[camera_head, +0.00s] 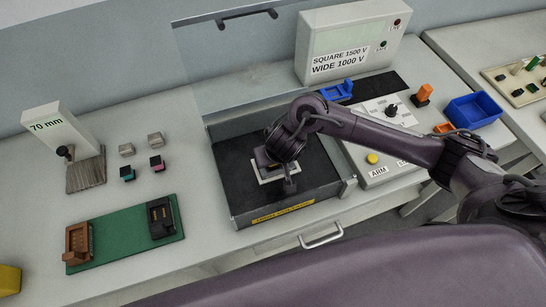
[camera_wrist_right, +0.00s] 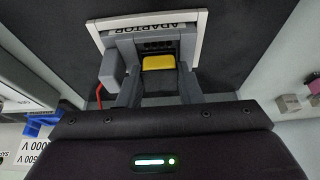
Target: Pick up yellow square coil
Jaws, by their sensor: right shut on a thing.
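The yellow square coil (camera_wrist_right: 159,63) shows in the right wrist view, seated at the grey adaptor (camera_wrist_right: 147,30) labelled "ADAPTOR". My right gripper (camera_wrist_right: 158,80) has one finger on each side of the coil and is shut on it. In the head view my right gripper (camera_head: 272,163) is over the adaptor's pale plate (camera_head: 284,175) inside the dark tray (camera_head: 227,178); the wrist hides the coil there. My left gripper is not in view.
Right of the tray are a control panel (camera_head: 378,176) with a yellow button and a blue bin (camera_head: 474,110). A tester (camera_head: 350,45) stands behind. Left are a green board (camera_head: 125,238), small connectors (camera_head: 126,150) and a 70 mm block (camera_head: 62,140). A clear raised cover (camera_head: 235,70) stands behind the tray.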

